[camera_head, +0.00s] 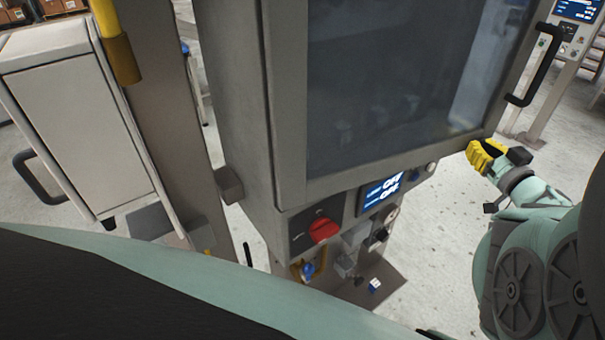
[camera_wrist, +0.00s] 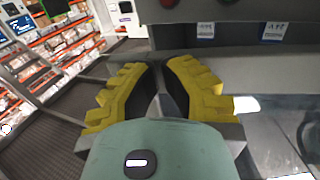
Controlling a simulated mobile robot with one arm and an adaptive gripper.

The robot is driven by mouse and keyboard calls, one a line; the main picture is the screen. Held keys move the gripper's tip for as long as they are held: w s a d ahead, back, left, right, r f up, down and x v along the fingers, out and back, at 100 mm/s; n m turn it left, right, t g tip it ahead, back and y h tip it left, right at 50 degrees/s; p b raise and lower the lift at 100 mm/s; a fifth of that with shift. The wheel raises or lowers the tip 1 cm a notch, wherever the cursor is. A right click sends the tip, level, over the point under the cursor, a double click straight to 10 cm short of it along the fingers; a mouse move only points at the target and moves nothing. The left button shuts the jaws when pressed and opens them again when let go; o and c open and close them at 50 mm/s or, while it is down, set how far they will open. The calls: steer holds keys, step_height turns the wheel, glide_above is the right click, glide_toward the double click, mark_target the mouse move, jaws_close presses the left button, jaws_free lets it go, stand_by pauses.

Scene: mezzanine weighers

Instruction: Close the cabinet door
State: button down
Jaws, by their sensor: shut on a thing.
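The cabinet door (camera_head: 390,80) has a grey frame and a large dark glass pane, and fills the middle of the head view. Its black handle (camera_head: 532,66) is on the right edge. I cannot tell whether a gap stands between the door and the cabinet body (camera_head: 232,95). My yellow gripper (camera_head: 478,152) is at the door's lower right corner, below the handle. In the wrist view my two fingers (camera_wrist: 160,72) are close together at the grey edge of the door (camera_wrist: 225,65). The fingers hide the exact contact.
Below the door, a panel carries a red knob (camera_head: 323,229) and a lit screen (camera_head: 381,190). A light grey box (camera_head: 85,115) with a black handle is at left, beside a brown post (camera_head: 160,100). In the wrist view, stocked shelves (camera_wrist: 55,55) stand at left.

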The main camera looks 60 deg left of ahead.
steer(key=shift+s+b+x, duration=0.2)
steer(key=shift+b+x, duration=0.05)
steer(key=shift+x, duration=0.9)
steer(key=shift+s+b+x, duration=0.2)
steer(key=shift+b+x, duration=0.05)
steer(key=shift+x, duration=0.9)
steer(key=shift+a, duration=0.1)
